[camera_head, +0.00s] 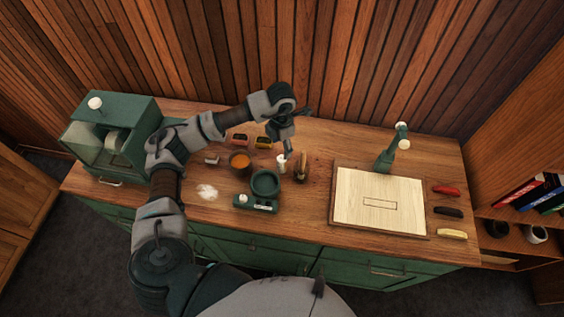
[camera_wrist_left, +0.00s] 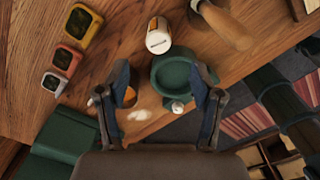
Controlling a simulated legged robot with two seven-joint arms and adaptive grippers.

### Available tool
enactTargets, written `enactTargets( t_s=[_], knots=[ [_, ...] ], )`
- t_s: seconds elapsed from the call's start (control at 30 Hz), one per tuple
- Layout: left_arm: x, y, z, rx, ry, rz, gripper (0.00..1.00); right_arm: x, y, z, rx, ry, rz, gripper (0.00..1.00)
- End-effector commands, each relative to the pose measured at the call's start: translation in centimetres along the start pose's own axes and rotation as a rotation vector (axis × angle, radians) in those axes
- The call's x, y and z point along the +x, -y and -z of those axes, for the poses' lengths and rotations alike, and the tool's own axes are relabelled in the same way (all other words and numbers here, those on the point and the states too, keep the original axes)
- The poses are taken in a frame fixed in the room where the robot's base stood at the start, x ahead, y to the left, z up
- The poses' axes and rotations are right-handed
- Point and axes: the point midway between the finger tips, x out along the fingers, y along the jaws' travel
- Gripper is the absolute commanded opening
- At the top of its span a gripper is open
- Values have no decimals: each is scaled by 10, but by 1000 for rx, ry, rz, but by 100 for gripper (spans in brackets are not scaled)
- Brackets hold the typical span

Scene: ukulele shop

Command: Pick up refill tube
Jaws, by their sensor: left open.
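A small white cylinder with an orange-brown label, which looks like the refill tube (camera_head: 281,163), stands on the wooden counter behind the green scale dish. It also shows in the left wrist view (camera_wrist_left: 158,34), at the top middle, beyond the fingertips. My left gripper (camera_head: 288,150) points down close above the tube in the head view. In the left wrist view the two fingers of my left gripper (camera_wrist_left: 162,82) are spread wide with nothing held between them. My right gripper is not in view.
Close right of the tube stands a brown wooden-handled item (camera_head: 302,167). A green scale (camera_head: 265,184) stands in front, an orange-filled bowl (camera_head: 240,161) to the left. Small coloured containers (camera_head: 263,142) sit behind. A pale board (camera_head: 378,203) lies right; the counter between is clear.

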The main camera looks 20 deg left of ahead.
Motion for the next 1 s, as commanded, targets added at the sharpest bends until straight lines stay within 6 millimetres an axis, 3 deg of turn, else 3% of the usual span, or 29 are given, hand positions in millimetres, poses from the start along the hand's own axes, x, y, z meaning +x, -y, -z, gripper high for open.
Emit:
enactTargets(
  t_s=[0.2,0.47,0.7,1.0],
  knots=[
    [42,0,0,-1,-2,1,66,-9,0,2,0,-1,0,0],
    [65,-1,0,-1,-2,1,66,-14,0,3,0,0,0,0],
    [100,-2,-2,-1,-1,1,66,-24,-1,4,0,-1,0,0],
    [108,-3,-1,0,0,0,66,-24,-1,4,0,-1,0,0]
  ],
)
